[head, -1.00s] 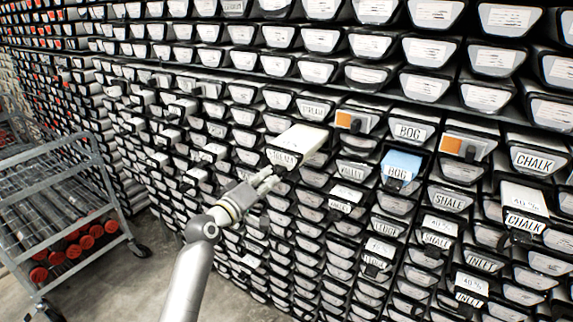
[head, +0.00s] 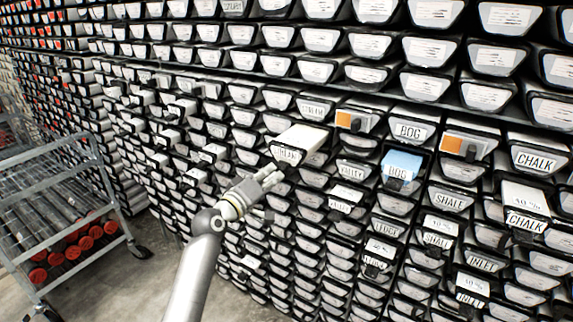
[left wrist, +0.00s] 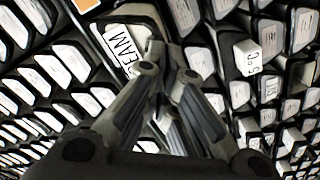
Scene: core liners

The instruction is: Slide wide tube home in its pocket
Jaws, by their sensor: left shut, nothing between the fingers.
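The wide tube (head: 304,136) is white with a lettered end label. It sticks out of its pocket in the rack, more than the tubes around it. My left gripper (head: 277,176) is shut and empty, just below and in front of the tube's label end. In the left wrist view the fingertips (left wrist: 169,72) are close to the label's lower right edge; I cannot tell whether they touch it. My right gripper is not in view.
The rack wall is packed with labelled tubes. A blue tube (head: 402,163) marked BOG and orange-marked tubes (head: 357,119) also stick out to the right. A grey metal cart (head: 60,185) with red-capped tubes stands at left. Concrete floor lies clear between cart and rack.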

